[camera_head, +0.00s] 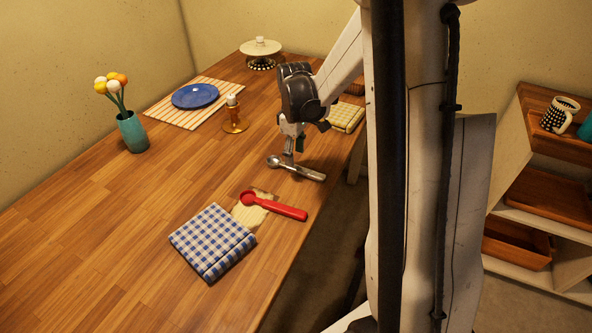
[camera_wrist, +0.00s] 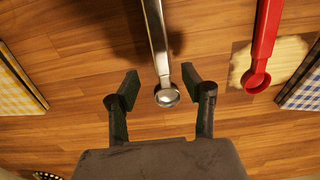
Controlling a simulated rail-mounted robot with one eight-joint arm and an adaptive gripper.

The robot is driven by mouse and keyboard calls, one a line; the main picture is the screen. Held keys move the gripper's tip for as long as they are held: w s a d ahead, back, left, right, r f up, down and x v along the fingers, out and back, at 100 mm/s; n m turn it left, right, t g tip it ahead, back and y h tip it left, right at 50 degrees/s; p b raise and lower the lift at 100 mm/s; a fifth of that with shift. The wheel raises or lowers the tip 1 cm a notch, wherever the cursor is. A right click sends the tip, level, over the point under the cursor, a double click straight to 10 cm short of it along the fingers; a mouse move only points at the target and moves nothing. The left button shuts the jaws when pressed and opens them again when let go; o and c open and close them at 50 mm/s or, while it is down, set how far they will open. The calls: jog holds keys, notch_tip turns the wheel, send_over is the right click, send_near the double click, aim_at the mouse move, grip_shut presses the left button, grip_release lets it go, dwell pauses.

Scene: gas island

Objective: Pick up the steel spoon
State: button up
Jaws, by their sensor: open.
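The steel spoon (camera_head: 304,172) lies on the wooden counter in the head view, its round bowl to the left and its handle toward the counter's front edge. In the wrist view the steel spoon (camera_wrist: 158,50) points away from me, with its bowl between the fingertips. My gripper (camera_head: 291,154) is right over the spoon, near the bowl end, pointing down. In the wrist view my gripper (camera_wrist: 162,84) is open, with one finger on each side of the spoon and a gap to each. I cannot tell how far above the counter the fingertips are.
A yellow checked cloth (camera_head: 346,117) lies behind my gripper. An amber bottle holder (camera_head: 234,123) stands to the left.

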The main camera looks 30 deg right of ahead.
aim_at(295, 169)
jog(key=f, duration=0.2)
jog(key=f+b, duration=0.1)
jog(key=f, duration=0.1)
jog(key=shift+a+f, duration=0.2)
jog(key=shift+f, duration=0.2)
grip_shut()
jog(key=shift+r, duration=0.1)
